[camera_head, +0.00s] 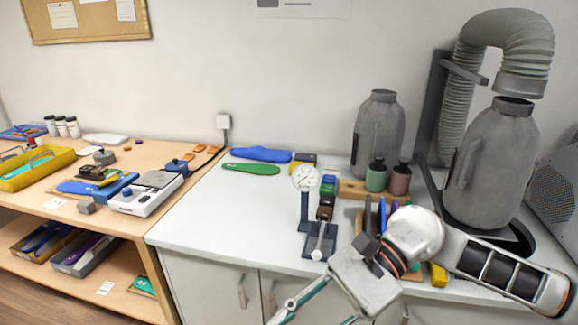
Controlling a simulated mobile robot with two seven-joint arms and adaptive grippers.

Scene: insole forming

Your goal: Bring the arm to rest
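My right arm comes in from the right edge and bends down over the front of the white counter (215,215). My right gripper (312,312) points down and left in front of the cabinet doors, at the bottom edge of the picture. Its two teal-lined fingers are spread apart, with nothing seen between them; their tips are partly cut off by the frame. My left arm and gripper are not in view.
A dial gauge stand (305,180) is on the counter just behind the gripper. Green and blue insoles (250,169) lie at the back. Grey canisters (378,135) and a ducted machine (497,160) stand right. A wooden bench (140,215) with tools is left.

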